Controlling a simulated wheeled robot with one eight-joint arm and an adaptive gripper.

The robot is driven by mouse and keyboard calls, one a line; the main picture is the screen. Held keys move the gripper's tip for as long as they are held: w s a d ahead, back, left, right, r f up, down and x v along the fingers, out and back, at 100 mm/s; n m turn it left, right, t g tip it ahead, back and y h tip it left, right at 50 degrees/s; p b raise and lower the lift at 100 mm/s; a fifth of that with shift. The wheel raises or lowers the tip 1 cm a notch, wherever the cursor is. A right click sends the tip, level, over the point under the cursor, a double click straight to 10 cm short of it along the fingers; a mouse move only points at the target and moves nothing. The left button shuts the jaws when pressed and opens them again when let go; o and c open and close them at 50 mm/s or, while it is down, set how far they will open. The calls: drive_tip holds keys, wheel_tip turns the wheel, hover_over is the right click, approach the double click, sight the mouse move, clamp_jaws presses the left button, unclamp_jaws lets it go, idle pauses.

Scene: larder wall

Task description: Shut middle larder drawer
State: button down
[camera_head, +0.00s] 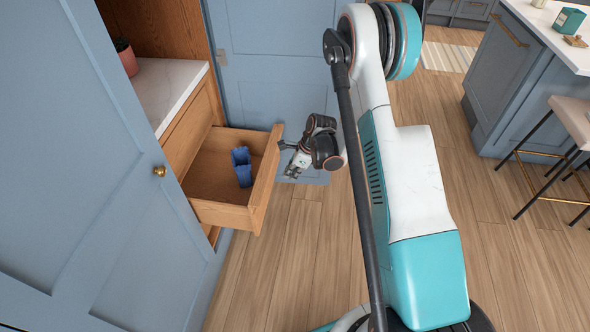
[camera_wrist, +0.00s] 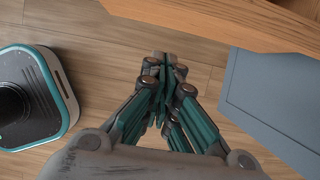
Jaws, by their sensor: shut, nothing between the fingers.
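The middle larder drawer (camera_head: 262,190) is wooden and stands pulled out from the larder in the head view, below a shut drawer front (camera_head: 190,125). A blue object with two upright parts (camera_head: 241,167) is inside it. My gripper (camera_head: 284,146) is shut and empty, beside the far end of the drawer front; I cannot tell whether it touches. In the wrist view the closed fingers (camera_wrist: 164,68) are over the floor, and a wooden edge (camera_wrist: 235,22), likely the drawer's, crosses the top right.
Blue larder doors stand open on the near side (camera_head: 90,170) and far side (camera_head: 275,70) of the drawer. A white worktop (camera_head: 165,85) holds a potted plant (camera_head: 126,57). An island (camera_head: 515,75) and stool (camera_head: 575,115) stand right. Floor before the drawer is clear.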

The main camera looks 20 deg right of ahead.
drive_tip(key=shift+w+a+f+b, duration=0.35)
drive_tip(key=shift+w+a+f, duration=0.05)
drive_tip(key=shift+a, duration=0.3)
drive_tip(key=shift+w+a+f+b, duration=0.35)
drive_tip(key=shift+w+a, duration=0.1)
drive_tip(key=shift+a, duration=0.3)
drive_tip(key=shift+w+a+f+b, duration=0.35)
drive_tip(key=shift+w+a+f, duration=0.05)
drive_tip(key=shift+a, duration=0.3)
